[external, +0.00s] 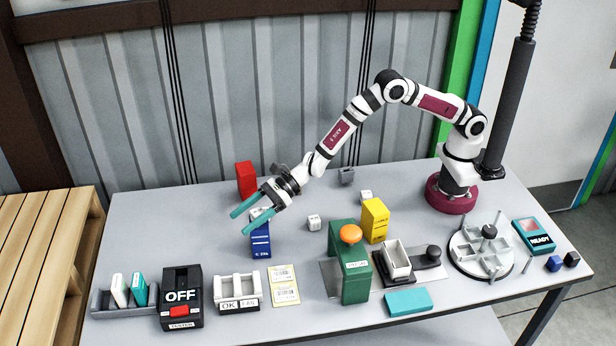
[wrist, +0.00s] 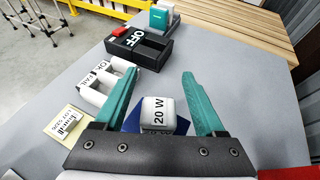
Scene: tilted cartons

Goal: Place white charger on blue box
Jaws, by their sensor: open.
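The white charger (wrist: 158,113), marked 20 W, lies between the fingers of my gripper (wrist: 160,75) in the wrist view. The fingers are open, with a gap on each side of the charger. The blue box (external: 260,243) stands upright below my gripper (external: 241,221) in the external view. Blue shows on both sides of the charger in the wrist view, and the charger appears to rest on the box's top. In the external view the charger (external: 257,213) is partly hidden by the gripper.
A red box (external: 246,181) stands close behind the gripper. Other small white cubes (external: 313,222) and a yellow box (external: 375,221) are to the right. The OFF tester (external: 181,298), OK/FAIL tray (external: 237,292) and green press (external: 349,263) line the front.

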